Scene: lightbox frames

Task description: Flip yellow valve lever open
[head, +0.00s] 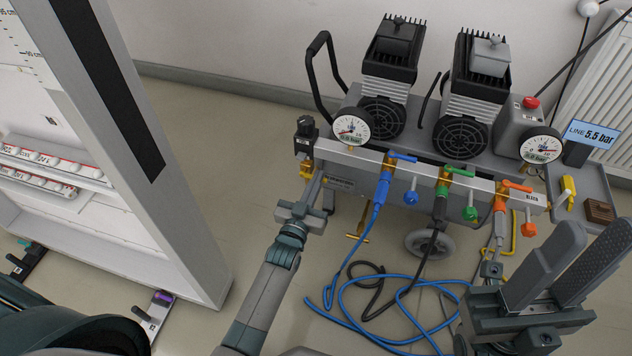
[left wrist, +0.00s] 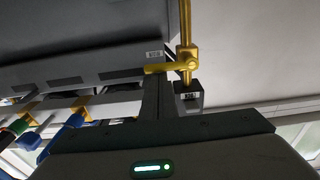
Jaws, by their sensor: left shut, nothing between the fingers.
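A yellow valve lever (left wrist: 158,69) shows in the left wrist view, lying crosswise on a yellow valve body on an upright yellow pipe (left wrist: 186,28). In the head view, yellow fittings (head: 306,168) show below a black box at the manifold's left end; the lever itself is hard to make out there. My left gripper (head: 317,183) is shut and empty at this end, and its fingers (left wrist: 157,98) reach up close to the lever in the left wrist view. I cannot tell whether they touch it. My right gripper (head: 572,255) is open and empty at the lower right.
The grey manifold (head: 343,157) carries blue, green and orange valves (head: 514,187). A twin-motor compressor (head: 390,75) stands behind it. Blue and black hoses (head: 345,300) lie on the floor below. A tall white cabinet (head: 140,130) stands to the left, with open floor between.

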